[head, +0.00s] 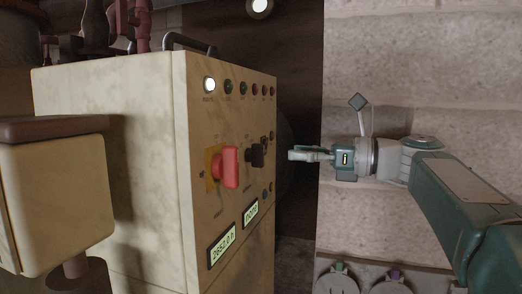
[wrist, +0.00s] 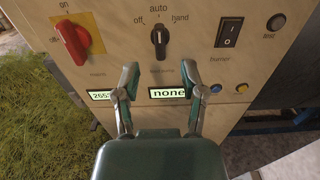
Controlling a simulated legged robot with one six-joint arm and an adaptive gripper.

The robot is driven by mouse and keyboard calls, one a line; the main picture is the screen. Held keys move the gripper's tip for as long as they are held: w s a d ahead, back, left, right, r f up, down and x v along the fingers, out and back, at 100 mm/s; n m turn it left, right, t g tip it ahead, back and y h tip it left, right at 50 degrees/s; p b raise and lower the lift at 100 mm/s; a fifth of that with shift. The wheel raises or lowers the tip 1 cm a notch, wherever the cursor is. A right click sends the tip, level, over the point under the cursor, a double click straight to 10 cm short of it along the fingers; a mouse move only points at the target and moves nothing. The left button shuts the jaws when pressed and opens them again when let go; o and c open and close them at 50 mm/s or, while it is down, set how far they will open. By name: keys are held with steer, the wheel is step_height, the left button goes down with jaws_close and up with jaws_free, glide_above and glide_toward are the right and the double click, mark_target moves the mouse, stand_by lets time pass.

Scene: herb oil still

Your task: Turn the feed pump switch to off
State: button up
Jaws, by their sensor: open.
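The feed pump switch is a black rotary knob (wrist: 159,38) marked off, auto and hand; its pointer stands upright, towards auto. The small label under it is blurred. In the head view the black knob (head: 257,154) sticks out of the panel, right of the red switch. My gripper (wrist: 160,75) is open and empty, its two fingertips below the knob in the wrist view, left and right of it. In the head view my gripper (head: 293,155) is in front of the panel, to the right of the knob and apart from it.
A red rotary switch (wrist: 73,42) on a yellow plate is left of the knob. A black rocker (wrist: 228,30) and a round button (wrist: 276,22) are to its right. Displays, one reading "none" (wrist: 168,93), sit below. A lamp (head: 209,84) glows white on the cabinet (head: 120,85).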

mark_target(258, 167)
steer(key=x, duration=0.8)
steer(key=shift+w+a+f, duration=0.1)
steer(key=shift+a, duration=0.05)
steer(key=shift+c, duration=0.4)
jaws_close()
